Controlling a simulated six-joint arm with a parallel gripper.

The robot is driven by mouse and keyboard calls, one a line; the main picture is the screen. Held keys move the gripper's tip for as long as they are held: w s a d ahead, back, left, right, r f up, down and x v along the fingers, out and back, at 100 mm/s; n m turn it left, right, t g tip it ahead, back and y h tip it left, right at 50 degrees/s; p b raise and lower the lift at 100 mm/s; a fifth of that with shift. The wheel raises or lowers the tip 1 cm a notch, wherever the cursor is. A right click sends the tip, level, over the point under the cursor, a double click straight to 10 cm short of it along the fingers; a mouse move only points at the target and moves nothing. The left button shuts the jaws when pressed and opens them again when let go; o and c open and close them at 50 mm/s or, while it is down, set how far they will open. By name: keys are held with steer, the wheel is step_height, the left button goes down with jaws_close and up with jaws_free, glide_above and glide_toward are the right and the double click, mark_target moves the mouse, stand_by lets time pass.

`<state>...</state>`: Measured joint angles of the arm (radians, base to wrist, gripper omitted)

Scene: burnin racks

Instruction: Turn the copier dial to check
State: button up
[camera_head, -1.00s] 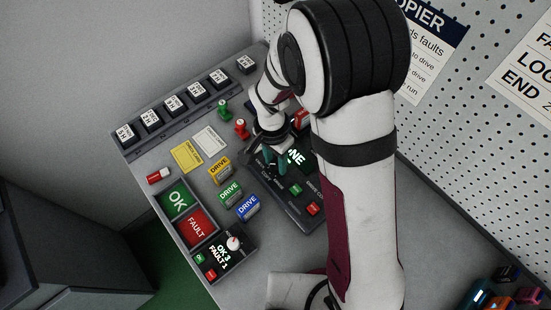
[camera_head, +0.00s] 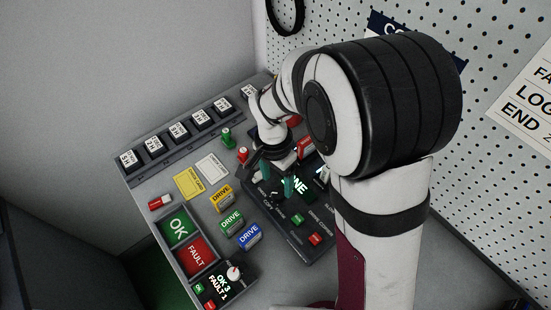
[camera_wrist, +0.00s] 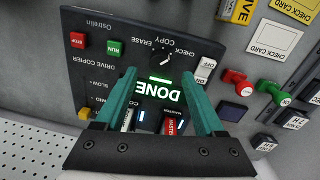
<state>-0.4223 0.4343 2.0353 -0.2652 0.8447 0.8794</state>
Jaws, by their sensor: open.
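The copier (camera_head: 262,208) is a dark panel on the bench, and it shows upside down in the wrist view (camera_wrist: 95,72). Its dial (camera_wrist: 163,60) is small and dark with a white mark, near the words COPY, CHECK and ERASE. I cannot tell which word the mark points at. A lit screen (camera_wrist: 160,88) on the panel reads DONE. My gripper (camera_head: 277,194) is over the copier, its teal fingers apart and empty. In the wrist view its fingertips (camera_wrist: 159,74) lie either side of the screen, short of the dial; whether they touch the panel is unclear.
The panel has a green RUN button (camera_wrist: 115,47), a red STOP button (camera_wrist: 78,40) and a white switch (camera_wrist: 205,68). Drives (camera_head: 231,221) and yellow and white cards lie left of the copier. A row of labelled black blocks (camera_head: 179,132) runs behind. A pegboard (camera_head: 480,160) stands at right.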

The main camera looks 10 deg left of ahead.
mark_target(275, 191)
step_height(275, 191, up, 11)
steer(key=shift+w+a, duration=0.2)
steer(key=shift+a, duration=0.05)
steer(key=s+d+n+y, duration=0.1)
steer(key=s+d, duration=0.4)
steer(key=s, duration=0.4)
steer(key=s+d+r+y, duration=0.1)
steer(key=s+d, duration=0.4)
steer(key=s, duration=0.4)
steer(key=shift+s+d+r+n, duration=0.2)
steer(key=shift+s+n, duration=0.2)
